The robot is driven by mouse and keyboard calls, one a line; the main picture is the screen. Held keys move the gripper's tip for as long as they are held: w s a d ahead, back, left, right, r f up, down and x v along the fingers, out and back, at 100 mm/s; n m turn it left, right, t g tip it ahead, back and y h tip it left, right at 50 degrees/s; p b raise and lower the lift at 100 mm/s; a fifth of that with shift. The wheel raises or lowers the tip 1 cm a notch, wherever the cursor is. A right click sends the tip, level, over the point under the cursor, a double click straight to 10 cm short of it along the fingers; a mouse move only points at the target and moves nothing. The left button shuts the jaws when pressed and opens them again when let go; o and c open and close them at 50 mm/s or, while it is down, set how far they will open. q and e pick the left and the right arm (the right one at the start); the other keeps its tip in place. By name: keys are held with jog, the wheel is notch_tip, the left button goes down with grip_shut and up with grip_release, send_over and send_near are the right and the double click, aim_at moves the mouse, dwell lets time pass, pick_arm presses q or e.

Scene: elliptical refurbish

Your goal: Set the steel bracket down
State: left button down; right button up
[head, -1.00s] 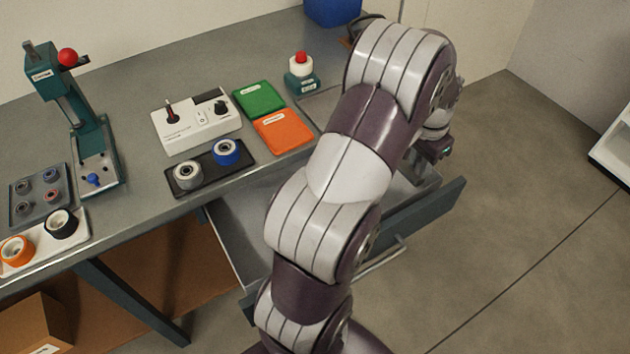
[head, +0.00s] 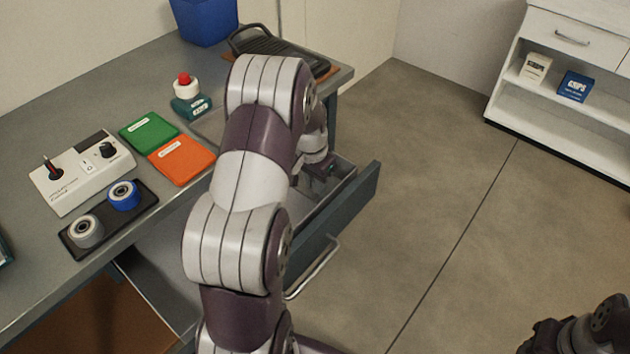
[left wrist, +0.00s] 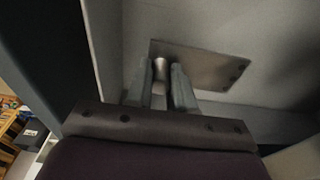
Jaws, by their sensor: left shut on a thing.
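The steel bracket (left wrist: 210,68) shows in the left wrist view as a flat grey metal plate with small dark holes near its right end. My left gripper (left wrist: 162,72) is shut on it, with a small bright round part between the fingertips. The pale inside of the open drawer (left wrist: 275,35) surrounds the bracket; I cannot tell whether it touches the drawer floor. In the head view my left gripper (head: 324,168) is partly hidden behind my left arm, at the open drawer (head: 340,218), and the bracket is hidden. My right gripper is not clearly visible.
A blue bin (head: 205,20) stands behind. White shelves (head: 560,100) stand far right, across open floor.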

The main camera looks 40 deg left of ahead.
pick_arm(q)
jog(key=shift+r, duration=0.1)
jog(key=c, duration=1)
grip_release()
